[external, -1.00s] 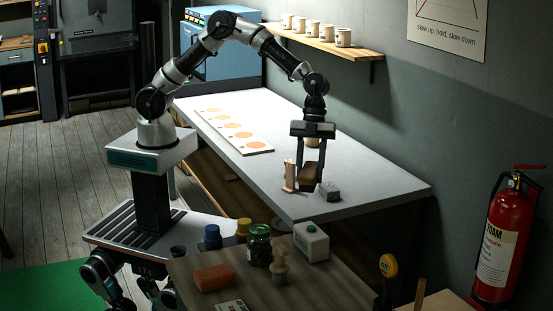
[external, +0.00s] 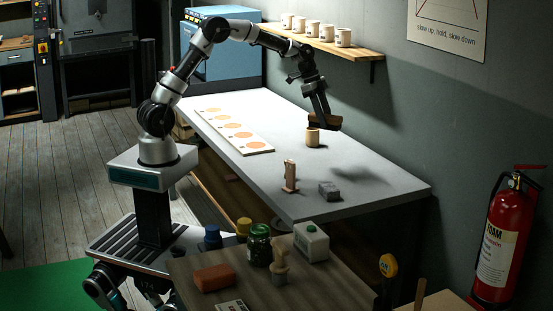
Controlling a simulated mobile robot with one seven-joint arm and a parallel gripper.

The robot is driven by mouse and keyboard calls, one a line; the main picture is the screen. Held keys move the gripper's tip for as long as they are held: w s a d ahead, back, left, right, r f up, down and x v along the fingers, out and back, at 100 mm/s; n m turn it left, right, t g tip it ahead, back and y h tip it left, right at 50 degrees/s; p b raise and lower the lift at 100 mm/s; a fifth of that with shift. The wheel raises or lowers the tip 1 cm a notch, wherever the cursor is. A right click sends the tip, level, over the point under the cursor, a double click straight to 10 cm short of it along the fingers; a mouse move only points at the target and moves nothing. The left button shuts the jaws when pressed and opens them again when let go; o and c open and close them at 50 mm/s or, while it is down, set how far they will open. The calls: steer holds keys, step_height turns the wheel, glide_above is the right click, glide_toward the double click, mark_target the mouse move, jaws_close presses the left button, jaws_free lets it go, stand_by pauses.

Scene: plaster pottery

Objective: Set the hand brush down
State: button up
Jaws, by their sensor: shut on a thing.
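The hand brush (external: 331,122) is a dark brown block with a lighter strip along it. My gripper (external: 322,112) is shut on it and holds it tilted in the air over the far part of the white worktable (external: 380,185). In the picture the brush overlaps the top of a small tan cup (external: 312,139) standing on the table; I cannot tell whether they touch. A soft shadow lies on the table to the right and below. The brush's underside is not clear to see.
A tan upright piece (external: 290,176) and a grey block (external: 329,190) stand near the table's front. A white board with orange discs (external: 233,131) lies along the left. A mug shelf (external: 330,46) is on the wall behind. The table's right part is clear.

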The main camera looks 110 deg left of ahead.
steer(key=s+a+n, duration=0.2)
steer(key=s+a, duration=0.2)
steer(key=a, duration=0.1)
steer(key=shift+y, duration=0.3)
steer(key=f, duration=0.8)
steer(key=f+b, duration=0.1)
steer(key=f, duration=0.3)
steer(key=shift+w+d+f, duration=0.3)
steer(key=shift+w+d, duration=0.05)
steer(key=shift+f, duration=2.2)
steer(key=shift+f+b, duration=0.15)
steer(key=shift+b, duration=0.2)
steer(key=o, duration=1.1)
